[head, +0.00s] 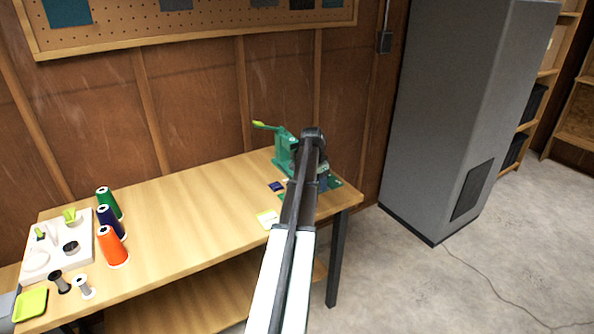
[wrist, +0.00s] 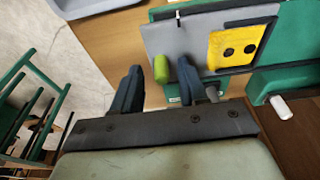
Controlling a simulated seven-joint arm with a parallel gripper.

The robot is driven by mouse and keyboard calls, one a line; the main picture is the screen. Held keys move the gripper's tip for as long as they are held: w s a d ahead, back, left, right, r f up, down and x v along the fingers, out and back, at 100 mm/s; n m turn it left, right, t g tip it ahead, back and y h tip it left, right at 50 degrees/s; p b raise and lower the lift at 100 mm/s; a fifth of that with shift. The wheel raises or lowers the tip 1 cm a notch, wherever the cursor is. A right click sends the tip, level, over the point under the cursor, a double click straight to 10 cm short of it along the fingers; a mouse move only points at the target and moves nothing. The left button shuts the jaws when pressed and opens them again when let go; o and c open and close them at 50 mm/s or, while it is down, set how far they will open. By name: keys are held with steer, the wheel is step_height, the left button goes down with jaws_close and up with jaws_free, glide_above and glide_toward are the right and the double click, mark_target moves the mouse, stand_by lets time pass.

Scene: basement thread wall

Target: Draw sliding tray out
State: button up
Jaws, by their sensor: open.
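A green bench press (head: 284,151) with a lime-tipped lever stands at the table's right end, partly hidden behind my arm. In the wrist view, a grey plate (wrist: 168,43), which looks like the sliding tray, carries a yellow block (wrist: 237,46) with two dark holes. A lime knob (wrist: 160,70) sits at its near left edge. My gripper (wrist: 158,66) is open, with one blue finger on each side of the knob. I cannot tell whether either finger touches it. In the head view my arm hides most of the gripper.
The wooden table (head: 180,215) is clear in the middle. Green, blue and orange thread cones (head: 112,247) and a white organiser (head: 55,248) stand at its left. Small cards (head: 267,219) lie near the press. A grey cabinet (head: 440,120) stands right of the table.

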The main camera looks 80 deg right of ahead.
steer(key=shift+r, duration=2.95)
steer(key=shift+r, duration=0.1)
step_height(320, 180, up, 4)
steer(key=shift+f, duration=0.1)
